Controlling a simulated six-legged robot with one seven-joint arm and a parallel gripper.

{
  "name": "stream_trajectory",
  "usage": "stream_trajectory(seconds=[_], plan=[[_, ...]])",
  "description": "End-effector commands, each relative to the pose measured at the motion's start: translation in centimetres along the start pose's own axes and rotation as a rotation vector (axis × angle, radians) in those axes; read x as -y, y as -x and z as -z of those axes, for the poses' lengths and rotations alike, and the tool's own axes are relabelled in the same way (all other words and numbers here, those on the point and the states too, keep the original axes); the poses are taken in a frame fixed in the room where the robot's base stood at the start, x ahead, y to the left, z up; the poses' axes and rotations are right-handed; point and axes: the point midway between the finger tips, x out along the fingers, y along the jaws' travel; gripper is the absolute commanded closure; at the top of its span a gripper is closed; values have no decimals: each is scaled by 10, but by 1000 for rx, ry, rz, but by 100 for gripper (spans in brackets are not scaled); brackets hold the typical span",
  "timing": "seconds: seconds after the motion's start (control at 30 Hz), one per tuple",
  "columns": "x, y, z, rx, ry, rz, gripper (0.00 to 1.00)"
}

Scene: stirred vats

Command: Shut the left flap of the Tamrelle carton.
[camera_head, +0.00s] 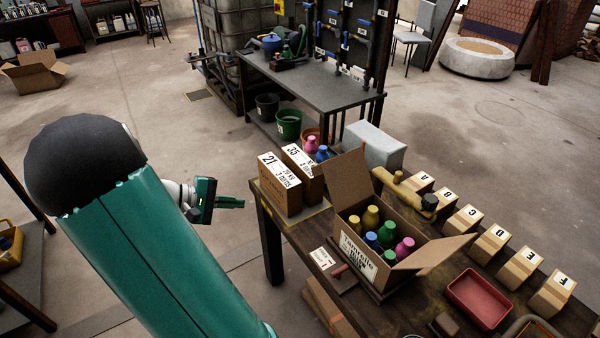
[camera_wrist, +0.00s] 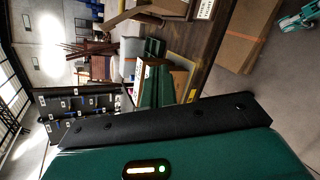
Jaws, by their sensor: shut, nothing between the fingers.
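The Tamrelle carton (camera_head: 358,254) stands on the wooden bench in the head view, with its printed label on its front-left face. One brown flap (camera_head: 347,180) rises steeply at its back-left side. The other flap (camera_head: 434,252) leans outward at the right. The top is open and several bottles in yellow, blue, green and pink show inside. My gripper (camera_head: 236,202) is shut and empty in the air left of the bench, well apart from the carton.
Two cartons marked 21 (camera_head: 280,187) and 35 (camera_head: 306,163) stand on the bench between my gripper and the carton. A yellowish tool (camera_head: 400,187) lies behind it. A row of lettered small boxes (camera_head: 463,220) and a red tray (camera_head: 479,298) are to the right.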

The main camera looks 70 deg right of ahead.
Motion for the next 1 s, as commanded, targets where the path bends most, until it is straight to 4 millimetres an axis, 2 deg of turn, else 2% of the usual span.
stream_trajectory(seconds=[0.03,0.1,0.3,0.5,0.67,1.0], plan=[[-6,-19,8,57,9,-64,100],[-15,-40,17,122,16,-155,100],[-37,-86,37,258,50,-391,100],[-47,-104,46,307,69,-501,100],[-53,-113,44,309,71,-510,100],[-83,-166,26,310,70,-506,100]])
